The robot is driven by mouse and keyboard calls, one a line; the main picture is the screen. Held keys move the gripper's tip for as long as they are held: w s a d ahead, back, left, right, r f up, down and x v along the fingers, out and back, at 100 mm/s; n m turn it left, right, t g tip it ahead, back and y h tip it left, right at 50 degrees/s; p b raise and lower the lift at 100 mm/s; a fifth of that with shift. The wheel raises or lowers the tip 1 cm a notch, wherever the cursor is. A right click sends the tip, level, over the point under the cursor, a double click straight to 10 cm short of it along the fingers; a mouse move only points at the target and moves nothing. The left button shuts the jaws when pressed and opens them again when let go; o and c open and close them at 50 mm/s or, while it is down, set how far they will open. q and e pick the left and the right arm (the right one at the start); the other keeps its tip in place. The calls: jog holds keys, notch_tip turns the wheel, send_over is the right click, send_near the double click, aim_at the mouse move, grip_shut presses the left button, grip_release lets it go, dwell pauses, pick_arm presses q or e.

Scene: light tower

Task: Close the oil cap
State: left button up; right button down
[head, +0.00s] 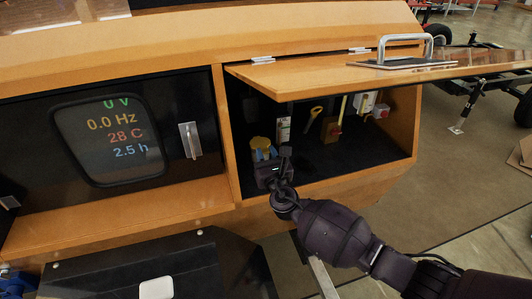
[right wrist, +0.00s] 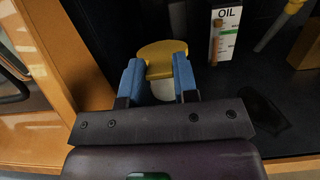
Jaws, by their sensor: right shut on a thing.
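The yellow oil cap (head: 260,143) is at the left side of the open compartment in the head view. It also shows in the right wrist view (right wrist: 162,50), between the blue fingers. My right gripper (head: 265,155) reaches into the compartment and is shut on the cap. In the right wrist view its two blue fingertips (right wrist: 158,75) press on either side of the cap. A pale round part (right wrist: 165,90) shows below the cap between the fingers. Whether the cap is seated cannot be told. My left gripper is not in view.
The raised orange door (head: 330,75) hangs above. A display panel (head: 110,138) is left.

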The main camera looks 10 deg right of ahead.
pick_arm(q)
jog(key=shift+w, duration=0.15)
pick_arm(e)
jog(key=shift+s+f, duration=0.1)
jog(key=shift+f, duration=0.2)
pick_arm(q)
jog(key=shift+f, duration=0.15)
pick_arm(e)
jog(key=c, duration=0.9)
grip_release()
jog(key=shift+c, duration=0.2)
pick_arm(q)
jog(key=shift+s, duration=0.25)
pick_arm(e)
jog(key=shift+o, duration=0.3)
jog(key=shift+r, duration=0.15)
pick_arm(q)
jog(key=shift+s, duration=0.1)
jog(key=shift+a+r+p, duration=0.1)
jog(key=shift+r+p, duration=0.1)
jog(key=shift+p, duration=0.25)
pick_arm(e)
jog(key=v, duration=1)
jog(key=shift+s, duration=0.3)
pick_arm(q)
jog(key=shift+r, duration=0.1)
pick_arm(e)
jog(key=shift+d, duration=0.1)
